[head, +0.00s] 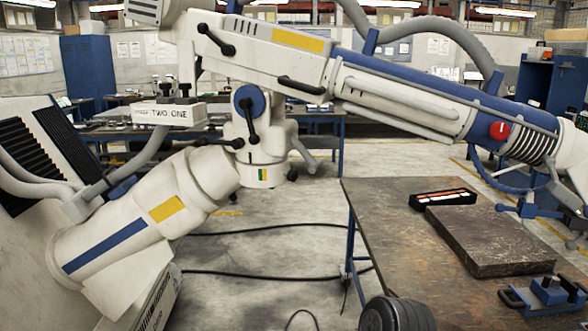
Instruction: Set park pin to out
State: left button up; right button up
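A large white jointed arm with blue and yellow markings fills the view. Its lower section (140,220) rises from the lower left to a joint with a blue cap (249,100). Its upper section (400,85) slopes down to the right and has a red knob (499,130) with a white mark near its far end. Black levers (215,38) sit on the upper section and around the joint. A white block (168,113) lettered "TWO ONE" carries two dark upright pieces. I cannot tell which part is the park pin. Neither of my grippers is in view.
A brown-topped workbench (385,215) at right holds a dark slab (487,240), a black tray with light strips (443,198) and a blue fixture (548,292). A dark round object (396,314) is at bottom centre. Black cables (270,275) cross the floor.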

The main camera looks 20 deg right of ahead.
aim_at(292, 175)
jog(key=i+l, duration=0.3)
jog(key=i, duration=0.2)
jog(key=i+l+z, duration=0.15)
jog(key=i+l, duration=0.2)
jog(key=i, duration=0.15)
